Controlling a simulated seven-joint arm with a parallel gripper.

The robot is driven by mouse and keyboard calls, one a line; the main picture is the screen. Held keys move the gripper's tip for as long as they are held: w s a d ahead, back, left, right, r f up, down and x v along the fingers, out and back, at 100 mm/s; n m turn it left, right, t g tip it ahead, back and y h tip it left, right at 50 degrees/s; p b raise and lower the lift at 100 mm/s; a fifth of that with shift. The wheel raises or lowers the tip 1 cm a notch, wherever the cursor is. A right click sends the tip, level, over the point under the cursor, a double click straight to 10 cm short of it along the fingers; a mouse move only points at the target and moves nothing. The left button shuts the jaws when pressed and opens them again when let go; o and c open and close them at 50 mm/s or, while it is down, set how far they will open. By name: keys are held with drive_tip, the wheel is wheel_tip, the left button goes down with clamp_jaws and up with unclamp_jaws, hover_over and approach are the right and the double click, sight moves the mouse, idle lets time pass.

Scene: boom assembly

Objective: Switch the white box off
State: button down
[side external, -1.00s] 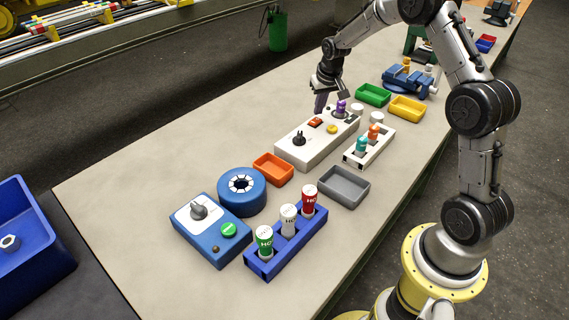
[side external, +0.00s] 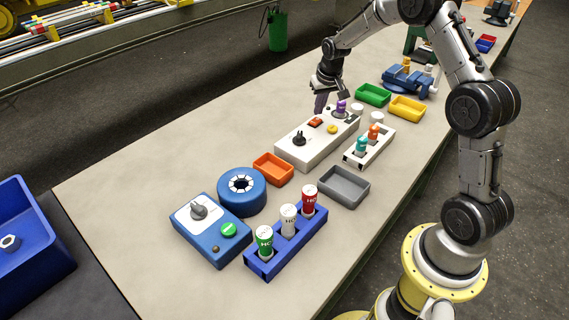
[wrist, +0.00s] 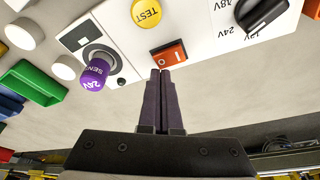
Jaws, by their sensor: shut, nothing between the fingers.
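The white box (side external: 318,146) sits in the middle of the bench. Its orange-red rocker switch (side external: 315,122) is on the top face near the far long edge. The switch also shows in the wrist view (wrist: 168,54), with a white line mark on its right part. My gripper (side external: 319,109) is shut and empty, pointing down at the far edge of the box by the switch. In the wrist view its fingertips (wrist: 160,72) appear right at the switch's lower edge; I cannot tell whether they touch it.
The box also carries a yellow TEST button (wrist: 146,12), a purple 24V plug (wrist: 93,74) and a black selector knob (side external: 299,138). A rack with orange and teal plugs (side external: 369,147) stands in front. An orange tray (side external: 272,168) and green tray (side external: 372,94) flank the box.

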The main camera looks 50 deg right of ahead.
sight(318, 119)
drive_tip(key=shift+f, duration=0.8)
wheel_tip(318, 119, up, 7)
idle(1.0)
